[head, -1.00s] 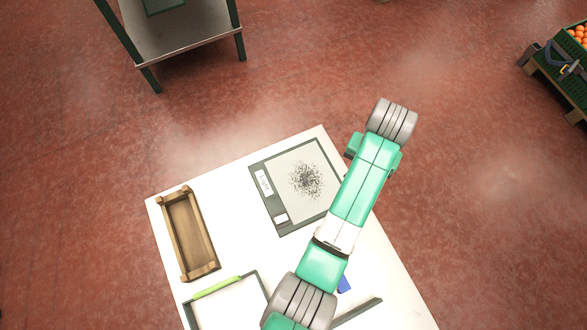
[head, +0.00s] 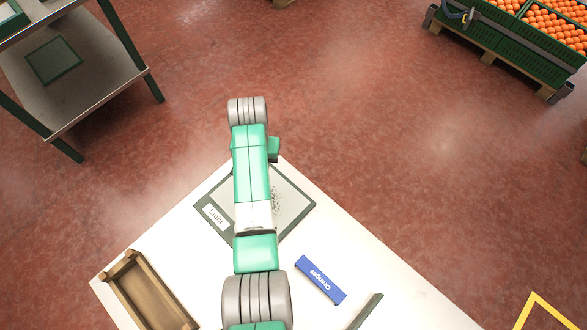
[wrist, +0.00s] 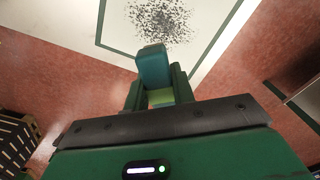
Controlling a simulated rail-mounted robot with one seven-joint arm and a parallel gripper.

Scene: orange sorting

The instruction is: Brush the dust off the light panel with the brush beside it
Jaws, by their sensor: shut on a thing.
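The light panel (head: 295,215) lies on the white table, a pale sheet in a dark frame with a "Light" label. Dark dust is scattered on it, partly behind my arm in the head view; the dust patch (wrist: 160,18) shows whole at the top of the wrist view. My gripper (wrist: 156,85) is shut on a teal block with a yellow-green part, which looks like the brush (wrist: 153,66). Its bristles are not visible. In the wrist view the held thing points toward the dust; whether it touches the panel I cannot tell. My arm hides most of the gripper in the head view.
A wooden tray (head: 148,292) stands at the table's left. A blue "Oranges" block (head: 320,280) lies right of my arm. A metal shelf (head: 85,85) stands at upper left, and orange crates (head: 520,45) at upper right. The floor between is open.

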